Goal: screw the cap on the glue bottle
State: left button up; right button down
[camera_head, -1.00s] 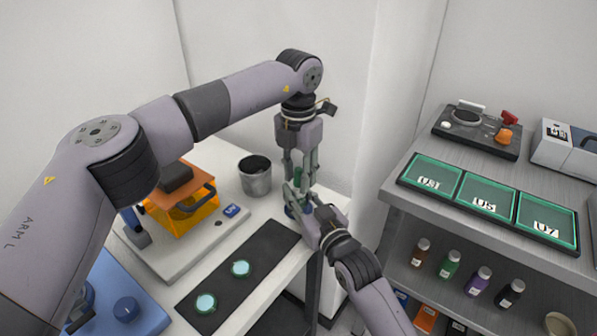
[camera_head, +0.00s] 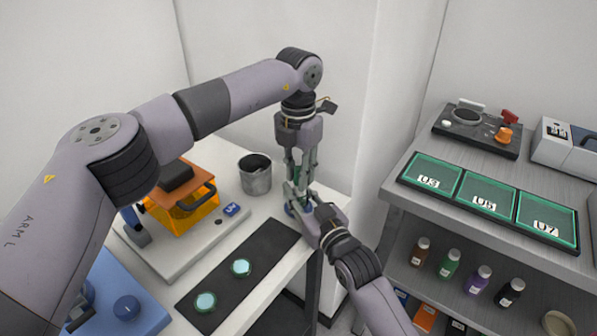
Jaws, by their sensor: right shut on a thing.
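My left gripper (camera_head: 301,186) points straight down over the right end of the white bench, its fingertips just above my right gripper. I cannot tell whether it is open or shut, and no cap can be made out at its fingers. My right gripper (camera_head: 297,200) reaches in from the lower right, low over the bench, and is shut on the glue bottle. The bottle is almost wholly hidden by the fingers; only small bluish bits (camera_head: 308,208) show there. Whether the cap sits on the bottle is hidden.
A grey metal cup (camera_head: 255,175) stands just left of the grippers. A black mat (camera_head: 228,283) with two teal discs lies in front. An orange-windowed instrument (camera_head: 190,213) stands at the left. On the right is a shelf with green trays (camera_head: 487,199) and several small bottles below.

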pick_arm(q)
jog(key=shift+o, duration=1.1)
jog(key=shift+r, duration=2.25)
notch_tip(320, 180, up, 3)
jog(key=shift+f, duration=0.2)
jog(key=shift+r, duration=0.5)
jog(key=shift+f, duration=0.1)
jog(key=shift+f, duration=3.95)
